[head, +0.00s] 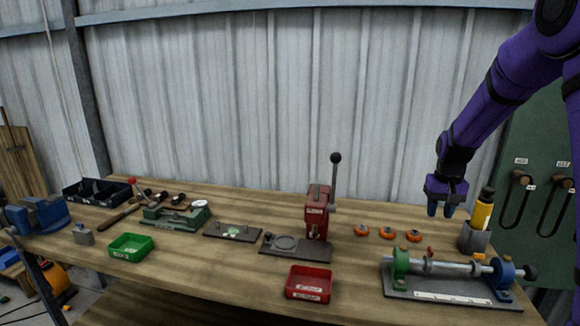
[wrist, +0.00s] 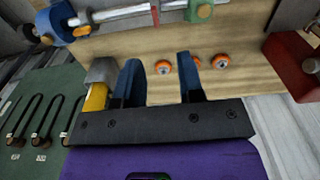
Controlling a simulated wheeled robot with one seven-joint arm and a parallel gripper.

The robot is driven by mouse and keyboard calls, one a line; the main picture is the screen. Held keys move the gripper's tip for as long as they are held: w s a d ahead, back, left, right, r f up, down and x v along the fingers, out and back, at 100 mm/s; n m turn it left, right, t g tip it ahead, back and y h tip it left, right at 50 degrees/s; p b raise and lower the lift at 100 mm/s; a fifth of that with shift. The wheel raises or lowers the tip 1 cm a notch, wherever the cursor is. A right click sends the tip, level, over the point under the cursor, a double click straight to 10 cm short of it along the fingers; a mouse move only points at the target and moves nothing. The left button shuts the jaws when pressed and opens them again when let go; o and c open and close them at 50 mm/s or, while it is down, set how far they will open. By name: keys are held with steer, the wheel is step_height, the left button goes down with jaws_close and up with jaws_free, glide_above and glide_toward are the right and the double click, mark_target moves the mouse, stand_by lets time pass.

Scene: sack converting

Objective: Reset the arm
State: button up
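My gripper (head: 446,208) hangs from the purple arm above the right part of the workbench, left of the yellow bottle in the grey cup. In the wrist view my gripper (wrist: 160,82) shows two blue fingers spread apart, with bench top and an orange part visible between them. Nothing is held. The fingertips appear above the bench surface, not touching anything that I can see.
The yellow bottle (head: 482,212) stands in a grey cup (head: 474,238). Orange parts (head: 387,233) lie left of it. A roller fixture (head: 450,270), red lever press (head: 318,213), red tray (head: 308,284) and green tray (head: 131,247) occupy the bench. Wood near the front edge is clear.

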steer(key=s+a+r+n+t, duration=0.1)
steer(key=s+a+r, duration=0.4)
steer(key=s+r, duration=0.25)
steer(key=s+a+r+t, duration=0.1)
steer(key=s+a+r, duration=0.3)
steer(key=s+r, duration=0.4)
steer(key=s+a+r+n+t, duration=0.1)
steer(key=s+a, duration=0.1)
steer(key=s, duration=0.7)
steer(key=s+a+r+t, duration=0.1)
steer(key=s+a+r, duration=0.1)
steer(key=s, duration=0.7)
steer(key=shift+a+n+t, duration=0.4)
steer(key=shift+a, duration=0.2)
